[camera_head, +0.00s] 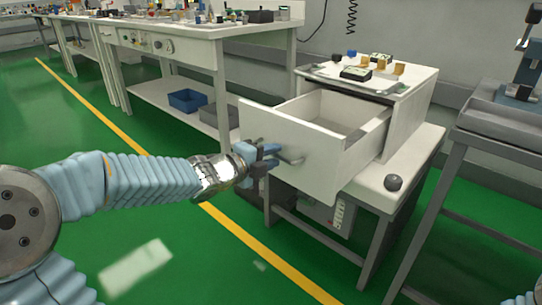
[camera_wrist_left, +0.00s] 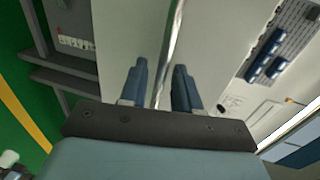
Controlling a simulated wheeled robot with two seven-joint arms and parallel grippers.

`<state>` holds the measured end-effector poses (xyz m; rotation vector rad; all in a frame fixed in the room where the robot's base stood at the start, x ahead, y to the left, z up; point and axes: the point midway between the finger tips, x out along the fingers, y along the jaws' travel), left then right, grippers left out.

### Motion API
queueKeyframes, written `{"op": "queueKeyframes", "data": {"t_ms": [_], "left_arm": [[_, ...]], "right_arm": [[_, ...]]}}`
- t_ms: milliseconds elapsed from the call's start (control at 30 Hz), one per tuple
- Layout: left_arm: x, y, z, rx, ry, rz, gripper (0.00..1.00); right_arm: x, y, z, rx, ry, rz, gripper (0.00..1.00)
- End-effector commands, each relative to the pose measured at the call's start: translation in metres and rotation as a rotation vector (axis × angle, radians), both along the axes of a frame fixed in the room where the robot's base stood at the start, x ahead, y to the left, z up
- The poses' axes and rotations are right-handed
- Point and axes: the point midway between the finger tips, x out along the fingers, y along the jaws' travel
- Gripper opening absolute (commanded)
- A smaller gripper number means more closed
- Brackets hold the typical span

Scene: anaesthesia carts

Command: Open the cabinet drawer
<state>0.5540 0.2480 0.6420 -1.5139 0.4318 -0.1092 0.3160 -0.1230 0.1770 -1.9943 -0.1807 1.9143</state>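The white cabinet (camera_head: 408,110) stands on a white table, and its drawer (camera_head: 302,153) is pulled well out, with the inside showing empty. A metal bar handle (camera_head: 291,158) is on the drawer front. My left gripper (camera_head: 271,157) is at the handle. In the left wrist view the handle (camera_wrist_left: 172,52) runs between the two blue fingers of the left gripper (camera_wrist_left: 160,85). The fingers are apart, with a gap visible on each side of the bar. My right gripper is out of view.
Small boxes and a tray (camera_head: 350,78) sit on the cabinet top. A workbench (camera_head: 190,32) with a blue bin (camera_head: 187,100) is behind. A grey stand (camera_head: 500,135) is at right. Green floor is clear at left.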

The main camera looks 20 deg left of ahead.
Motion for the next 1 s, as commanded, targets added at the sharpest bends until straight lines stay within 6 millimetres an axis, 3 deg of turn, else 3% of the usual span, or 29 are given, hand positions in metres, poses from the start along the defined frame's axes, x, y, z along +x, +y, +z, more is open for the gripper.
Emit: {"op": "queueKeyframes", "data": {"t_ms": [300,433,800,1000], "left_arm": [[-0.001,0.000,0.002,0.000,-0.002,0.000,0.37],[-0.012,0.005,0.006,0.000,-0.002,0.002,0.37],[-0.091,0.034,0.026,0.000,-0.003,0.003,0.37],[-0.119,0.044,0.030,0.000,-0.002,0.002,0.37]], "right_arm": [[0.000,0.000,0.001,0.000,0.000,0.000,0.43],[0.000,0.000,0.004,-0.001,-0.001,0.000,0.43],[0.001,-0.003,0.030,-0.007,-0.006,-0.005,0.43],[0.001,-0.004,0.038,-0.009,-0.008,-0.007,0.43]]}}
